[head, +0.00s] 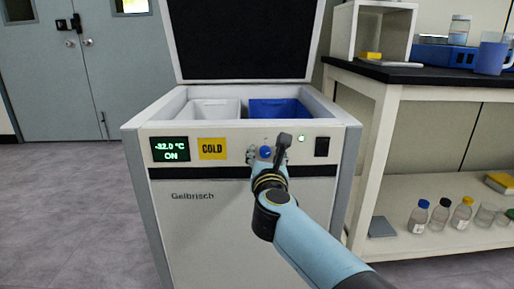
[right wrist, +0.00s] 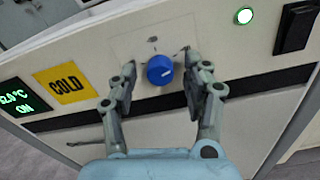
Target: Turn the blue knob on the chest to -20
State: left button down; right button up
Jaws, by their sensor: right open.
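The chest (head: 200,240) stands in front of me with its lid up. Its display (head: 170,149) reads -32.0 °C and ON. The blue knob (head: 265,152) is on the front panel; in the right wrist view the knob (right wrist: 160,70) shows a white pointer mark. My right gripper (head: 266,157) is at the panel, partly hidden by its own arm in the head view. In the right wrist view the right gripper (right wrist: 158,75) is open, one finger on each side of the knob, with gaps between. My left gripper is not in view.
A yellow COLD label (head: 212,149), a green light (head: 301,139) and a black switch (head: 322,147) flank the knob. A white bin (head: 213,109) and a blue bin (head: 278,109) sit inside the chest. A shelved bench (head: 400,75) with several bottles stands close at right.

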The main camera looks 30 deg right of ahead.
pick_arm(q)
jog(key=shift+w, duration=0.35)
pick_arm(e)
jog(key=shift+w+d, duration=0.25)
jog(key=shift+w, duration=0.05)
grip_shut()
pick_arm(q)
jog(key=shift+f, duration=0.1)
